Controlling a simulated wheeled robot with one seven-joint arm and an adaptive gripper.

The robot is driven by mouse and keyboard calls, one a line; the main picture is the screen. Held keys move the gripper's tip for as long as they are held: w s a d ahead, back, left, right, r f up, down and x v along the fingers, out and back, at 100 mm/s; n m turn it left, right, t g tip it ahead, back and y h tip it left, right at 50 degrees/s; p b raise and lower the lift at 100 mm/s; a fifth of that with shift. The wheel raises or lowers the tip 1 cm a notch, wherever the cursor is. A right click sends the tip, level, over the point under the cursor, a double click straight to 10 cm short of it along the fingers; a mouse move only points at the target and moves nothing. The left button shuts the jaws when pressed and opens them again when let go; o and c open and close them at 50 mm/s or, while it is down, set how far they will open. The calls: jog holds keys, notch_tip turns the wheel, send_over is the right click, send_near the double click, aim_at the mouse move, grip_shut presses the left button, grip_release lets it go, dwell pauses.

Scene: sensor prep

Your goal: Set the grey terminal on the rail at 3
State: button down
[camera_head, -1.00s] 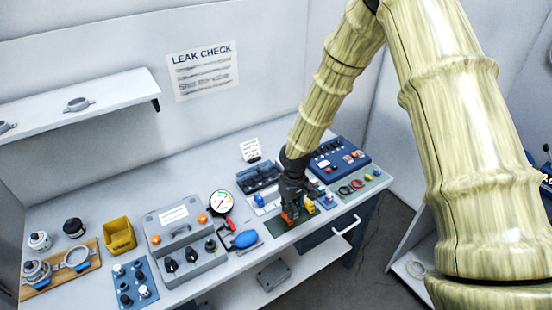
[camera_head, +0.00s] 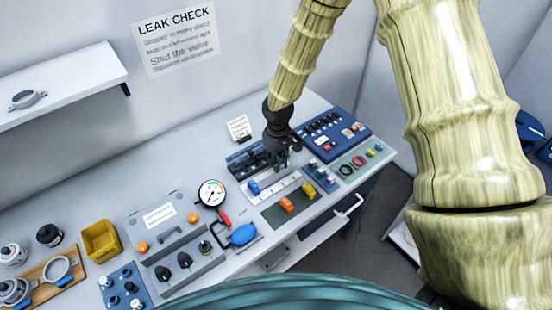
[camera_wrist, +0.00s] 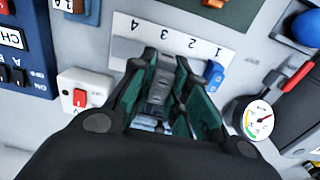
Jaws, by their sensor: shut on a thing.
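My gripper (camera_head: 282,158) is shut on the grey terminal (camera_wrist: 159,90), which shows between the green-lined fingers (camera_wrist: 158,85) in the wrist view. In the head view the terminal is hidden by the gripper. The pale rail strip (camera_head: 271,190) lies beneath and in front of the gripper. In the wrist view the strip (camera_wrist: 178,22) shows the numbers 1 to 4, with 1 at the right. The fingers are over its middle, around 2 to 4; the exact slot and any contact are unclear. A blue terminal (camera_head: 253,188) sits at the 1 end (camera_wrist: 214,75).
An orange block (camera_head: 287,205) and a yellow block (camera_head: 309,190) lie on the dark green mat (camera_head: 273,215). A blue panel (camera_head: 335,137) stands at the right. A gauge (camera_head: 211,193) and blue bulb (camera_head: 242,235) are left. A white switch box (camera_wrist: 84,91) is close beside my gripper.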

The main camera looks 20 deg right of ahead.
aim_at(276, 177)
jog(key=f, duration=0.1)
jog(key=w+f, duration=0.1)
jog(key=f+b, duration=0.1)
jog(key=shift+w+a+f, duration=0.1)
jog(key=shift+w+f, duration=0.05)
jog(key=shift+w, duration=0.2)
jog(key=shift+s+f+b, duration=0.35)
jog(key=shift+s+b, duration=0.1)
jog(key=shift+b, duration=0.05)
jog(key=shift+w+f+b, duration=0.3)
jog(key=shift+f, duration=0.55)
jog(key=shift+s, duration=0.15)
jog(key=shift+f, duration=0.4)
dwell(1.2)
jog(key=c, duration=1.3)
grip_release()
jog(key=shift+r, duration=0.2)
